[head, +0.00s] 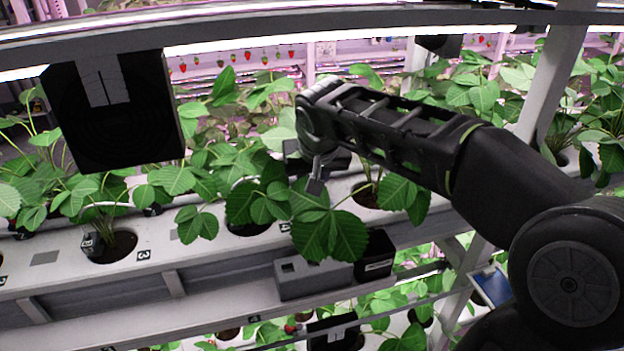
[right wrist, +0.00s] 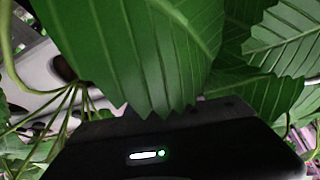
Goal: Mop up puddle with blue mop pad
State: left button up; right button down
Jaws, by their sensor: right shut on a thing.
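My right gripper (head: 315,187) reaches in from the right, among the strawberry leaves over the white planting rack. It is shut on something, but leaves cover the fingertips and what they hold. In the right wrist view, large green leaves fill the space in front of my dark gripper body, and no fingers show. I cannot make out a blue mop pad or a puddle in either view. My left gripper is not in view.
Strawberry plants stand in holes along the white rack (head: 190,251). A grey box (head: 303,279) and a black box (head: 375,256) sit below the leaves. A flat blue-edged item (head: 491,286) is at lower right. A dark panel (head: 115,112) hangs at upper left.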

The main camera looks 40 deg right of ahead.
aim_at(316, 199)
jog(key=shift+f, duration=0.15)
jog(key=shift+s+a+f+b, duration=0.15)
jog(key=shift+s+b, duration=0.2)
jog(key=shift+s, duration=0.2)
jog(key=shift+s+a+b, duration=0.15)
jog(key=shift+s+b, duration=0.2)
jog(key=shift+s, duration=0.15)
jog(key=shift+s+a, duration=0.25)
jog(key=shift+s, duration=0.4)
jog(key=shift+s+a+f+b, duration=0.1)
jog(key=shift+s+a+b, duration=0.1)
jog(key=shift+s+b, duration=0.25)
jog(key=shift+s+a+b, duration=0.15)
jog(key=shift+s+b, duration=0.1)
jog(key=shift+s, duration=0.25)
jog(key=shift+s+a, duration=0.25)
jog(key=shift+s, duration=0.55)
jog(key=shift+b, duration=0.3)
